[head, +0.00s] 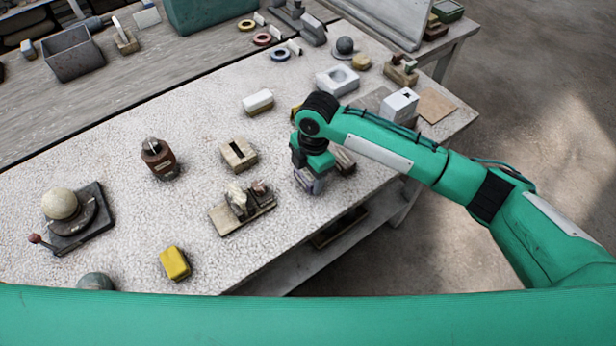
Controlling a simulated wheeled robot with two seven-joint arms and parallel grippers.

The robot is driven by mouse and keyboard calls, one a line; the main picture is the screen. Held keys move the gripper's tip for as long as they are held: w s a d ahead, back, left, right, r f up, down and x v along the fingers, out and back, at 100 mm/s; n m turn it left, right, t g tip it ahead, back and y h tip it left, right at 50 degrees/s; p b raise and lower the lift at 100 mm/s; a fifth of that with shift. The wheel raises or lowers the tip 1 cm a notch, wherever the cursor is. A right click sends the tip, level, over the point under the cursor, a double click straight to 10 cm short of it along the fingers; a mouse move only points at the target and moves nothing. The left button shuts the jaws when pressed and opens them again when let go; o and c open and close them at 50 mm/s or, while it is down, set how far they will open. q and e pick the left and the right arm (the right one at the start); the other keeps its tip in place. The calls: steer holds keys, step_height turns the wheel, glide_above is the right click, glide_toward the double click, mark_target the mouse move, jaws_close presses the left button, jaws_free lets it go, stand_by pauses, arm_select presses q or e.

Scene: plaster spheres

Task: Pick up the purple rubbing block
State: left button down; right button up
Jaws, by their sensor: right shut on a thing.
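My right gripper (308,170) points down over the speckled table (200,283), near its front edge. It is shut on the purple rubbing block (308,183), of which only a small pale purple part shows below the jaws. The wrist hides the rest of the block. I cannot tell whether the block touches the table top. My left gripper is not in view; a green arm part of mine crosses the bottom of the picture.
A brown-grey block (344,161) lies just right of the right gripper. A wooden stand with pale pieces (228,222) and a slotted wooden block (238,153) are to its left. A yellow block (175,263) lies near the front edge. A sphere on a turntable (61,204) stands far left.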

mark_target(308, 174)
step_height(308, 174, up, 18)
steer(key=b, duration=0.2)
steer(key=o, duration=0.6)
steer(key=c, duration=0.5)
